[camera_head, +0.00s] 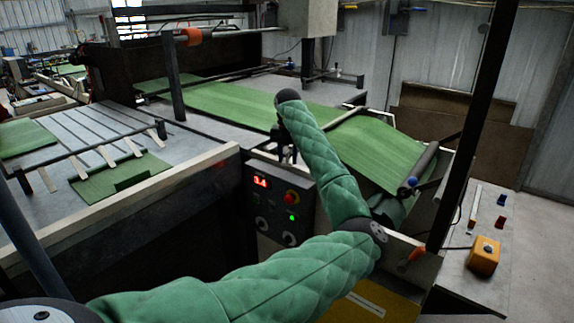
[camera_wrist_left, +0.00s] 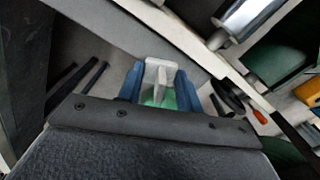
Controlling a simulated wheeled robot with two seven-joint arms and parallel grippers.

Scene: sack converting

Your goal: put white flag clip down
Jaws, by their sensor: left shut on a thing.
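The white flag clip (camera_wrist_left: 158,73) shows in the left wrist view as a pale, flat-headed piece between two blue fingertips. My left gripper (camera_wrist_left: 159,88) is shut on it, and a green patch shows just below the clip's head. In the head view my left gripper (camera_head: 287,148) is a small dark shape hanging from the end of my green-sleeved arm, above the control box. The clip cannot be made out there. The surface below the clip is grey in the wrist view, and I cannot tell whether the clip touches it. My right gripper is in neither view.
The control box (camera_head: 268,212) with a red display and knobs stands below the gripper. Green sheet (camera_head: 375,150) runs over the machine behind my arm. The right side table (camera_head: 508,228) holds a yellow box (camera_head: 484,256) and small blue and red pieces, with bare room between them.

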